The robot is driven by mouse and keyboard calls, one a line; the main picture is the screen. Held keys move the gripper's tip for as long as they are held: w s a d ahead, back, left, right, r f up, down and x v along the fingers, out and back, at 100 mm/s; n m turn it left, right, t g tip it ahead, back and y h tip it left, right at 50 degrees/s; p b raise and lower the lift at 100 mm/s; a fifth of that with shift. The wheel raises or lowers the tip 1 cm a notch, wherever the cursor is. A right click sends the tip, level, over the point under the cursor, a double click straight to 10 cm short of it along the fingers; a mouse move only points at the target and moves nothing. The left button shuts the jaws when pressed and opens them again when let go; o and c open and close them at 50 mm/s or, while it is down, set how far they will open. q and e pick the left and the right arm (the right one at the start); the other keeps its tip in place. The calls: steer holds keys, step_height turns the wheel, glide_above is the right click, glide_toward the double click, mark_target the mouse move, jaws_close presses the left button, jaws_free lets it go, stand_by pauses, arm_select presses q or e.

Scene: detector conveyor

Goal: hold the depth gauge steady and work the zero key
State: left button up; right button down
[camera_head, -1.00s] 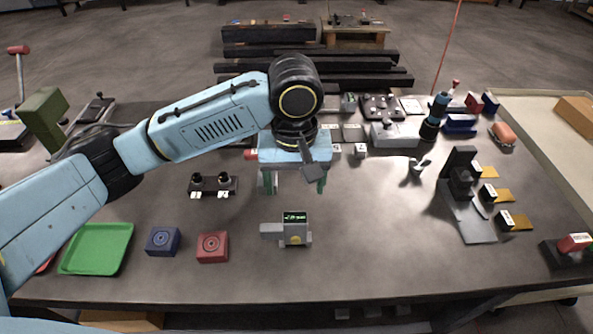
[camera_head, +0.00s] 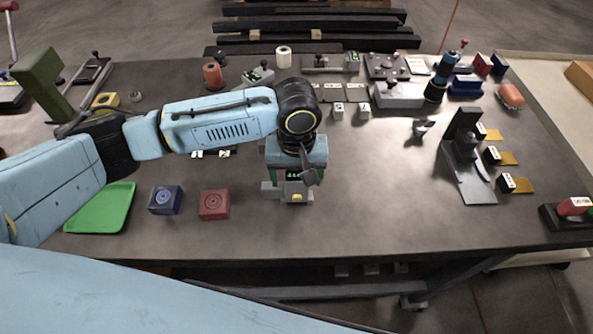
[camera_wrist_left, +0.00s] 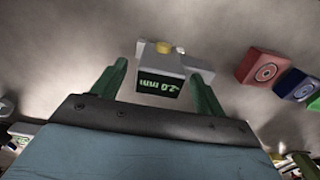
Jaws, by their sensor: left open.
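The depth gauge (camera_head: 297,187) is a small grey block with a dark display, green digits and a jaw sticking out to one side. It stands on the grey bench; it also shows in the left wrist view (camera_wrist_left: 160,72). A yellow key (camera_head: 296,197), probably the zero key, is on its face. My left gripper (camera_wrist_left: 158,80) is open, with its green fingers on either side of the gauge's display end, apart from it in the wrist view. In the head view this gripper (camera_head: 297,174) partly hides the gauge. My right gripper is not in view.
A red block (camera_head: 214,205), a blue block (camera_head: 165,200) and a green tray (camera_head: 100,208) lie left of the gauge. A black stand (camera_head: 464,150) and a red-topped switch box (camera_head: 572,210) are at the right.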

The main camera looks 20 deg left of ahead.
arm_select(q)
steer(key=c, duration=1.3)
steer(key=shift+c, duration=0.2)
stand_by(1.8)
